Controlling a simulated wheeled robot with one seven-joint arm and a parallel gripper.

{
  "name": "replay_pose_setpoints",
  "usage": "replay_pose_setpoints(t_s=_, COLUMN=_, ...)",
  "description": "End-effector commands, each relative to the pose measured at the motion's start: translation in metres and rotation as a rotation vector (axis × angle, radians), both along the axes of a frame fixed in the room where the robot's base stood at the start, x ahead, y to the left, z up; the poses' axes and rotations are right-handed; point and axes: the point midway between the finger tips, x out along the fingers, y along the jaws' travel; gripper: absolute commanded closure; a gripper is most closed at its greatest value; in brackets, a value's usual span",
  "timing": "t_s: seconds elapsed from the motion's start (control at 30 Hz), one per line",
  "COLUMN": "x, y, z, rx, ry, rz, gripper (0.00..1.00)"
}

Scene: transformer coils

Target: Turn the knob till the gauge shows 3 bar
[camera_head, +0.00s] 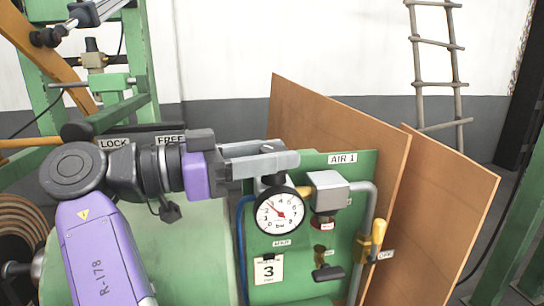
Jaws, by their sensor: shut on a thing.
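The round white gauge (280,212) with a black rim is on the green AIR 1 panel (345,240). Its red needle points to the upper left; the small numbers are too fine to read the exact value. A dark knob (270,184) sits just above the gauge, its upper part hidden by my gripper. My gripper (280,156) reaches in from the left, with its grey fingers shut on the knob. A card (268,270) showing a large 3 is below the gauge.
A grey box (327,190) with a red-labelled part below it, a dark valve handle (328,272) and a yellow lever (378,238) are right of the gauge. Brown boards (440,210) stand behind the panel. A blue hose (241,245) runs down its left side.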

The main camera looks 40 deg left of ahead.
Motion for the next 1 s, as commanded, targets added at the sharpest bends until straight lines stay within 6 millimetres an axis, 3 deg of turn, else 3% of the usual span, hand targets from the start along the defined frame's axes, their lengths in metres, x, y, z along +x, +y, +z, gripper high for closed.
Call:
replay_pose_setpoints(t_s=0.33, x=0.001, y=-0.001, z=-0.002, rx=-0.001, ry=0.005, rz=-0.004, gripper=1.0)
replay_pose_setpoints(t_s=0.37, x=0.001, y=-0.001, z=-0.002, rx=-0.001, ry=0.005, rz=-0.004, gripper=0.59)
replay_pose_setpoints(t_s=0.47, x=0.001, y=-0.001, z=-0.002, rx=-0.001, ry=0.005, rz=-0.004, gripper=0.39)
replay_pose_setpoints(t_s=0.8, x=-0.001, y=0.001, z=-0.001, rx=-0.001, ry=0.003, rz=-0.002, gripper=0.39)
replay_pose_setpoints(t_s=1.0, x=-0.021, y=0.013, z=-0.001, rx=0.001, ry=0.001, rz=0.0, gripper=0.39)
